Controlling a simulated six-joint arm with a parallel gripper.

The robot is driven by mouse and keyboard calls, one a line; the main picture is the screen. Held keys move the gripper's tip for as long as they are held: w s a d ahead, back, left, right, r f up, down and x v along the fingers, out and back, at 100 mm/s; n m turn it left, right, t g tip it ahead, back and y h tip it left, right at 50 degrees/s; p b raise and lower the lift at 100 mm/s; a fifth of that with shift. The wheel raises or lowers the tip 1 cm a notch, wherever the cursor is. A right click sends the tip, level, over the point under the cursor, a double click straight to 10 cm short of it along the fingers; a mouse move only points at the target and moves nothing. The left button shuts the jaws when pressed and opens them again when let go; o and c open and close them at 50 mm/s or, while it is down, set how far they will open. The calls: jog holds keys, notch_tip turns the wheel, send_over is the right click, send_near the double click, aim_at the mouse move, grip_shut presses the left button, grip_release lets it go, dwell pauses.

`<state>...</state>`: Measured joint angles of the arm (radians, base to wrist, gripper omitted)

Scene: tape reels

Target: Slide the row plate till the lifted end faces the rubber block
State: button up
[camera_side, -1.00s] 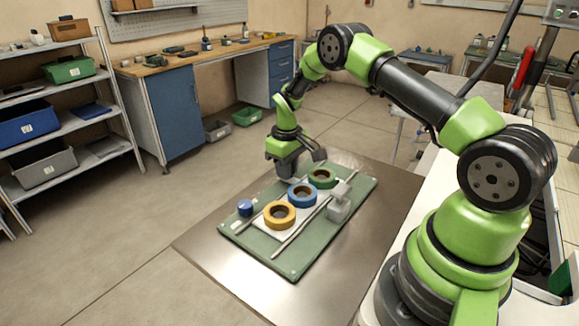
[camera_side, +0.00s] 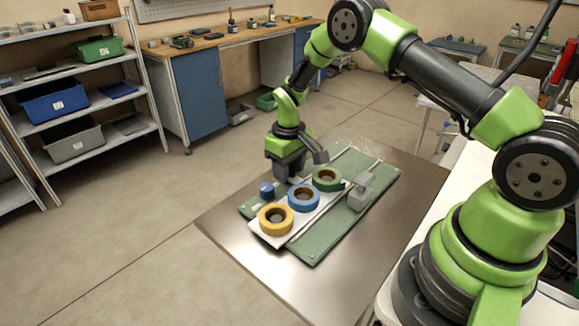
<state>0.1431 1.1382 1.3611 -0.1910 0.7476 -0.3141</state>
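The white row plate (camera_side: 263,238) lies between rails on a green board (camera_side: 322,240). It carries a yellow reel (camera_side: 265,223) at the front, a blue reel (camera_side: 293,205) in the middle and a green reel (camera_side: 318,185) at the back. The grey rubber block (camera_side: 359,197) stands right of the row, roughly across from the green reel. A small tab seems to stick out of the green reel towards the block, but it is too small to be sure.
A blue knob-like piece (camera_side: 266,190) stands at the board's left edge, close to the row. The metal table (camera_side: 235,240) is clear around the board. A shelf (camera_side: 120,135) and a workbench (camera_side: 190,65) stand well away.

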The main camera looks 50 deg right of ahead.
notch_tip(320, 180, up, 10)
dwell(0.5)
